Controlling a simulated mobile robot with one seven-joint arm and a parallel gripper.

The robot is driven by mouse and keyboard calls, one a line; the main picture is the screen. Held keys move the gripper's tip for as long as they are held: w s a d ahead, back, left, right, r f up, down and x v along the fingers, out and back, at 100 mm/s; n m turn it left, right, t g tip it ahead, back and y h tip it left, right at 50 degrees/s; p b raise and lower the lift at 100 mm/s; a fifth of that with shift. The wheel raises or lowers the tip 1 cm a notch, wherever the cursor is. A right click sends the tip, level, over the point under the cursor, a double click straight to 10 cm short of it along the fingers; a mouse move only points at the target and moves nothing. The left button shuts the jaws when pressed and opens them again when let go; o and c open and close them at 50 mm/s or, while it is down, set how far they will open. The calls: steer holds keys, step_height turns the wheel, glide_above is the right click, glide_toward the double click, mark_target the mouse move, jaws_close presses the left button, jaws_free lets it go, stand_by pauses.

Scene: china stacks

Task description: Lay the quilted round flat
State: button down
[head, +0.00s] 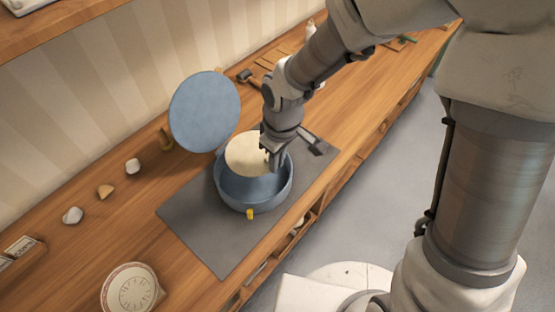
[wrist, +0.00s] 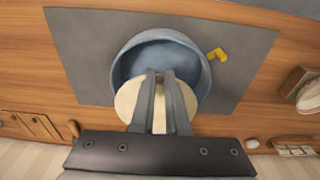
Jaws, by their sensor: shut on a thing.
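The quilted round (head: 247,152) is a cream disc. My gripper (head: 271,160) is shut on it and holds it tilted over the opening of a round blue case (head: 257,196). In the wrist view the fingers (wrist: 160,76) cross the cream disc (wrist: 128,101), hiding its middle, and the disc covers the near part of the case (wrist: 202,70). The case's blue lid (head: 204,112) stands open behind it. A yellow clasp (head: 250,214) is on the case's front. Whether the disc touches the case, I cannot tell.
The case stands on a grey mat (head: 205,237) on a wooden counter (head: 80,255). Several small stone-like pieces (head: 133,166) lie left along the wall. A round cream dial-like object (head: 130,290) is at the front left. A dark-headed tool (head: 245,76) lies behind the lid.

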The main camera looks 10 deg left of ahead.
mark_target(274, 194)
steer(key=shift+s+a+r, duration=0.1)
steer(key=shift+s+a, duration=0.1)
steer(key=shift+s, duration=0.15)
stand_by(0.4)
step_height(274, 194, down, 11)
steer(key=b, duration=0.9)
steer(key=shift+b, duration=0.4)
steer(key=shift+f, duration=0.4)
steer(key=c, duration=0.8)
jaws_free()
steer(key=shift+c, duration=0.2)
step_height(274, 194, up, 17)
steer(key=d+p, duration=0.1)
steer(key=p, duration=0.2)
steer(key=shift+s+d+r, duration=0.2)
steer(key=shift+s, duration=0.15)
